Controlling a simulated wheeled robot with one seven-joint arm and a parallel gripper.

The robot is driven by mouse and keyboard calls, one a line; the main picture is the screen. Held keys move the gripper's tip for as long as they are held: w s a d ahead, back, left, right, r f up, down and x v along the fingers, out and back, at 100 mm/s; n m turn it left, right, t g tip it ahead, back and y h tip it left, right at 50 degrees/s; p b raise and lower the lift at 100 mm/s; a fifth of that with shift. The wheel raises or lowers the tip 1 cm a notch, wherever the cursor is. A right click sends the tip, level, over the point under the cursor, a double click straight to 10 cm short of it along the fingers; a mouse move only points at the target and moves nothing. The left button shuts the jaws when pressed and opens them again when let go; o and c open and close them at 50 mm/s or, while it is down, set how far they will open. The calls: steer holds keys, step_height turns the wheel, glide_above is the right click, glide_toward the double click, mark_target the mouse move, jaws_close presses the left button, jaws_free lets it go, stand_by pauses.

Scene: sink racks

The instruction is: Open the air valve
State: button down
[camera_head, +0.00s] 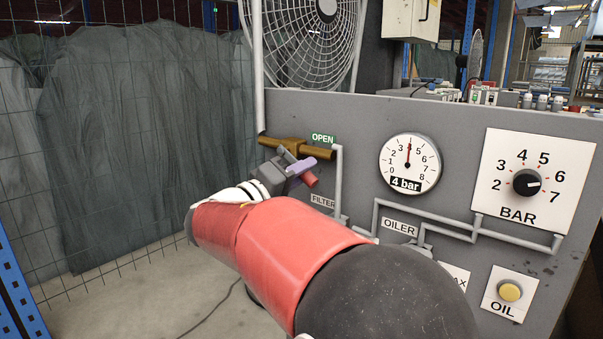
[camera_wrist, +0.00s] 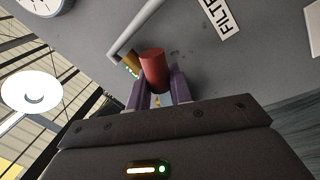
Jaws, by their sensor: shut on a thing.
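The air valve is a brass body (camera_head: 297,146) on a grey panel, below a green OPEN label (camera_head: 323,139). Its red handle (camera_head: 311,179) sticks out below the brass body, and it also shows in the wrist view (camera_wrist: 154,70). My gripper (camera_head: 297,176) is at the valve, with its purple fingers on either side of the red handle. In the wrist view my gripper (camera_wrist: 158,88) is shut on the red handle. Part of the handle and valve is hidden behind the gripper.
The panel carries a pressure gauge (camera_head: 410,163) marked 4 bar, a BAR knob (camera_head: 526,183), a yellow OIL button (camera_head: 510,291) and grey pipes (camera_head: 450,229). A fan (camera_head: 305,40) stands above the valve. A wire mesh fence (camera_head: 130,140) with grey sheeting is at left.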

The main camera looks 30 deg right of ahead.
steer(key=c, duration=1.3)
jaws_free()
steer(key=shift+a, duration=0.1)
steer(key=v, duration=0.7)
steer(key=shift+a, duration=0.3)
steer(key=shift+s, duration=0.1)
